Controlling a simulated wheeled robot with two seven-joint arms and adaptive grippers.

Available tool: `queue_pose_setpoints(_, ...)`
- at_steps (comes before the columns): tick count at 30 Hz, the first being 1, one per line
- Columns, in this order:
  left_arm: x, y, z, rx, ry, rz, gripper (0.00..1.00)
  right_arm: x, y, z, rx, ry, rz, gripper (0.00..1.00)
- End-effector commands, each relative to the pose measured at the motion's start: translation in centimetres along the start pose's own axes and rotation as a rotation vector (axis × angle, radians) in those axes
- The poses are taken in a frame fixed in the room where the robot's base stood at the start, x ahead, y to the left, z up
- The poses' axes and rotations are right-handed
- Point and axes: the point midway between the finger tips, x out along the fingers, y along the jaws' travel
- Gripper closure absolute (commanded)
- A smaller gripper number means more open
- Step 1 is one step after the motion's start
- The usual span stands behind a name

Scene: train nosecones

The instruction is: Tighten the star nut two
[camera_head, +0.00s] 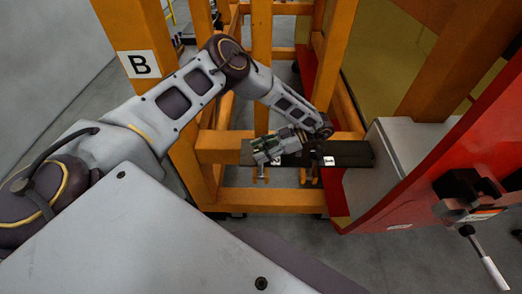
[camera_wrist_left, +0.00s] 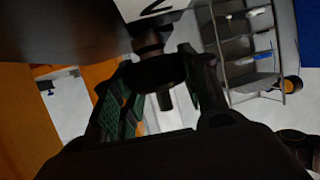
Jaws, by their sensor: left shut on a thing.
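Star nut two (camera_wrist_left: 157,72) is a dark knob on a stem in the left wrist view, just below a pale label marked 2 (camera_wrist_left: 158,8). My left gripper (camera_wrist_left: 160,82) has its dark green-padded fingers on either side of the nut and is shut on it. In the head view my left gripper (camera_head: 268,148) is at a dark flat bar (camera_head: 350,153) across the orange frame. The nut is hidden there by the gripper and the bar. My right gripper is not in view.
An orange frame (camera_head: 262,70) with a B sign (camera_head: 139,64) surrounds the bar. A red body panel (camera_head: 430,180) with a dark clamp and white handle (camera_head: 494,272) stands at right. A grey shelf rack (camera_wrist_left: 250,60) shows in the wrist view.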

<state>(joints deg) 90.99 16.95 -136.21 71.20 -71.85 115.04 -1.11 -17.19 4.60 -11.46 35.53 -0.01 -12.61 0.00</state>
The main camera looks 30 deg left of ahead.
Motion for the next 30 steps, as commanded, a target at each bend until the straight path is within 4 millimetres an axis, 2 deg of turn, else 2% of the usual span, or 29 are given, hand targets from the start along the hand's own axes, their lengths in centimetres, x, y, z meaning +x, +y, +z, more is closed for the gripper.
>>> queue_pose_setpoints(14,0.07,0.0,0.01,0.007,0.001,0.015,0.8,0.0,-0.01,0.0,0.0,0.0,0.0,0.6)
queue_pose_setpoints(15,0.08,0.0,0.01,0.006,0.001,0.015,0.53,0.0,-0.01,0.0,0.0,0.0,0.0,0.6)
queue_pose_setpoints(20,0.06,0.01,0.0,0.006,0.001,0.015,0.33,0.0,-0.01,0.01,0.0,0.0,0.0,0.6)
queue_pose_setpoints(30,0.02,0.01,-0.02,0.006,0.0,0.015,0.33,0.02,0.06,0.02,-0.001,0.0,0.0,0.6)
